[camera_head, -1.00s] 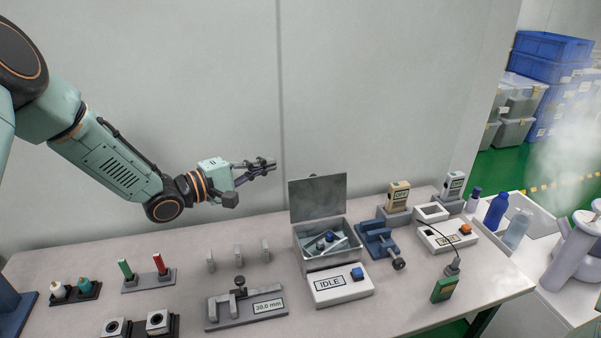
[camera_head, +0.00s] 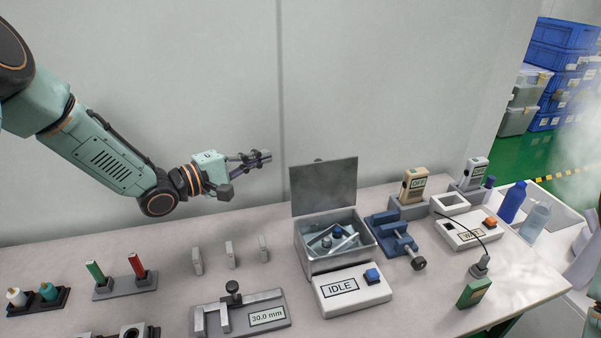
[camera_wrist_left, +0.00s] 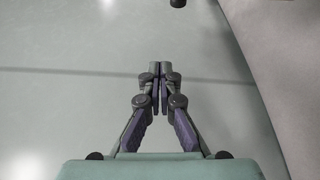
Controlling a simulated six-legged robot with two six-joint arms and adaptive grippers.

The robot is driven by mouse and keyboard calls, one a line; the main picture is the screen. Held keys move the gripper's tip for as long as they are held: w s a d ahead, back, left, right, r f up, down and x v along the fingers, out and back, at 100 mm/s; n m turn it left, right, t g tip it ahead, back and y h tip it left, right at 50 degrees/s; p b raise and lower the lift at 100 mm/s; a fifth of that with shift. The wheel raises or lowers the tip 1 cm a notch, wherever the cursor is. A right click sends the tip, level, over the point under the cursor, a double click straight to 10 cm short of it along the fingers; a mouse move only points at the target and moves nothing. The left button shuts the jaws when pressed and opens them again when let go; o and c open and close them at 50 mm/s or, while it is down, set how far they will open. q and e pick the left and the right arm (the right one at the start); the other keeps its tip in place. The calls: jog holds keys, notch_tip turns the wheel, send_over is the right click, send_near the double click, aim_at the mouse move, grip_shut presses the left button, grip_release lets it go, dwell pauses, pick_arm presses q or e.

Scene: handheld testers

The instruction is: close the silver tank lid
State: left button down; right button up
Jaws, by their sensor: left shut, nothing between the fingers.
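The silver tank (camera_head: 309,265) stands on the table with its lid (camera_head: 325,186) raised upright at the back. Several parts lie inside the open tank. My left gripper (camera_head: 266,156) is above the table, left of the lid and apart from it, pointing right. Its fingers are together and empty; they also show closed in the left wrist view (camera_wrist_left: 161,70).
A white box reading IDLE (camera_head: 350,292) sits in front of the tank. A blue vise (camera_head: 392,232) stands just right of it. A height gauge reading 30.0 mm (camera_head: 240,314) is at front left. Small grey blocks (camera_head: 230,254) stand left of the tank. The wall is behind.

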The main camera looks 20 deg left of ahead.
aim_at(321, 183)
pick_arm(q)
jog(key=w+d+f+b, duration=0.3)
jog(key=w+d+b, duration=0.25)
jog(key=w, duration=0.25)
jog(key=s+d, duration=0.3)
jog(key=shift+d+r, duration=0.1)
jog(key=shift+r, duration=0.2)
pick_arm(e)
notch_tip(321, 183, down, 7)
jog(key=shift+d+r, duration=0.15)
jog(key=shift+d, duration=0.05)
jog(key=shift+s, duration=0.1)
pick_arm(q)
jog(key=shift+s, duration=0.1)
jog(key=shift+d, duration=0.1)
pick_arm(e)
jog(key=shift+s, duration=0.15)
